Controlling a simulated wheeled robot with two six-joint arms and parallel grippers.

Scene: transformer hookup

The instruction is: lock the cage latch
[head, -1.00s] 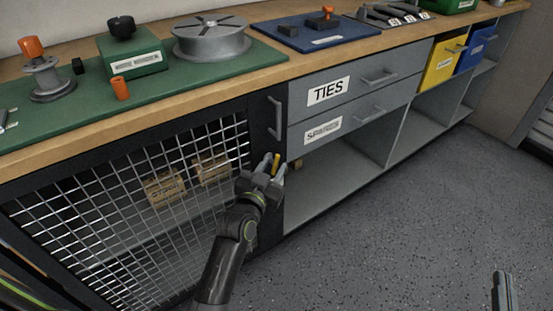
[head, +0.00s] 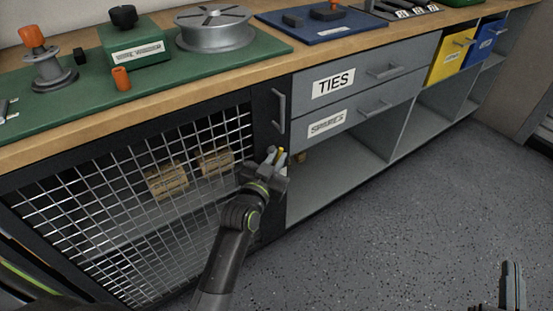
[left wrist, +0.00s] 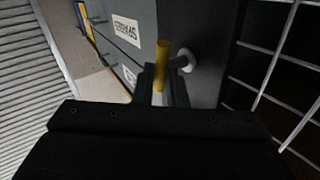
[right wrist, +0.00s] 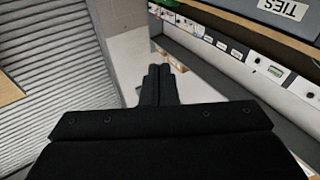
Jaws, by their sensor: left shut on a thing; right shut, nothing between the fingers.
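The cage door (head: 112,209), a wire mesh in a dark frame, is closed under the bench at the left. The yellow latch handle (head: 281,151) shows at the frame's right edge, below the door's bar handle (head: 278,111). My left gripper (head: 276,157) is shut on the latch handle. In the left wrist view the yellow handle (left wrist: 162,62) stands between the fingertips, beside a round grey pivot (left wrist: 185,60); its lower part is hidden by the fingers. My right gripper (head: 513,284) is shut and empty over the floor, away from the cage; the right wrist view shows its fingers (right wrist: 160,82) together.
The TIES drawer (head: 360,78) and the drawer below it (head: 355,112) are closed, just right of the latch. An open shelf (head: 335,180) lies beneath them. Two brown blocks (head: 168,180) sit behind the mesh. The floor (head: 390,240) in front is clear.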

